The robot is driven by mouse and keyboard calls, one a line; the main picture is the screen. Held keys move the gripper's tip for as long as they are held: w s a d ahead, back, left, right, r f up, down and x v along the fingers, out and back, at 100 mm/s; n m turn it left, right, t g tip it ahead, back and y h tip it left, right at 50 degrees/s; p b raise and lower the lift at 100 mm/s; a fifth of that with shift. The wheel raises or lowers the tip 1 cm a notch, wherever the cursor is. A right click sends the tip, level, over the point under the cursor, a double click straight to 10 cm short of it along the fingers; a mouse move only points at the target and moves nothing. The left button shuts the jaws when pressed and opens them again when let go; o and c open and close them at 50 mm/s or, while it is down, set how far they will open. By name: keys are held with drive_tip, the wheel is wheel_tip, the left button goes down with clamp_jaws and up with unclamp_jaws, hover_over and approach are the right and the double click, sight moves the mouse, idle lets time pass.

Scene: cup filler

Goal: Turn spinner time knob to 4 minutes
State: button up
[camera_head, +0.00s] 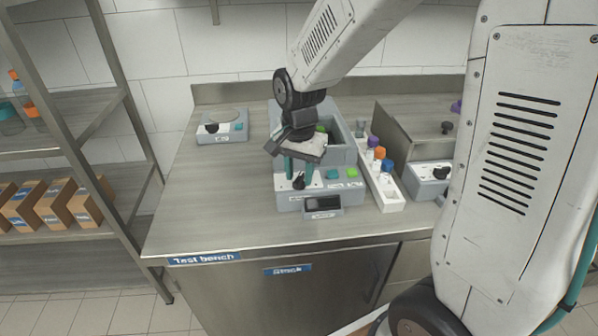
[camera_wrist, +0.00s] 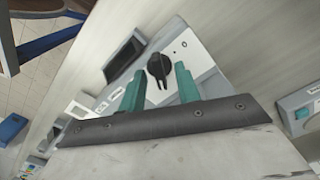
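A black knob (camera_head: 298,182) sits on the white front panel of the grey machine (camera_head: 290,203) in the middle of the bench. Labels are too small to read, so I cannot tell whether this is the spinner. In the wrist view the black knob (camera_wrist: 158,66) has a narrow pointer end towards my gripper. My gripper (camera_head: 299,176) points down over this panel. Its two teal fingers (camera_wrist: 160,77) are apart, one on each side of the knob, with visible gaps. I cannot tell how deep the tips reach around it. The dial marks are unreadable.
A dark display (camera_head: 323,203) and teal and green buttons (camera_head: 351,173) are close to the knob. A white rack (camera_head: 391,203) with colour-capped tubes stands to the right. Other devices with black knobs stand at left (camera_head: 222,133) and right (camera_head: 428,188). The bench's front left is clear.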

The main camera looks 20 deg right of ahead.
sight(300, 177)
wheel_tip(300, 177, up, 8)
drive_tip(key=shift+f, duration=0.1)
idle(0.4)
idle(0.4)
drive_tip(key=shift+s+n, duration=0.1)
drive_tip(key=shift+n, duration=0.2)
drive_tip(key=s+r+n, duration=0.2)
drive_tip(key=s+n, duration=0.1)
drive_tip(key=s, duration=0.4)
drive_tip(key=s+d+r+n+t, duration=0.1)
drive_tip(key=s+r+n, duration=0.1)
drive_tip(key=s, duration=0.5)
drive_tip(key=s+d+r+n, duration=0.1)
drive_tip(key=s+n, duration=0.3)
drive_tip(key=s, duration=0.4)
drive_tip(key=shift+d+r, duration=0.25)
drive_tip(key=shift+r, duration=0.4)
drive_tip(key=shift+s, duration=0.1)
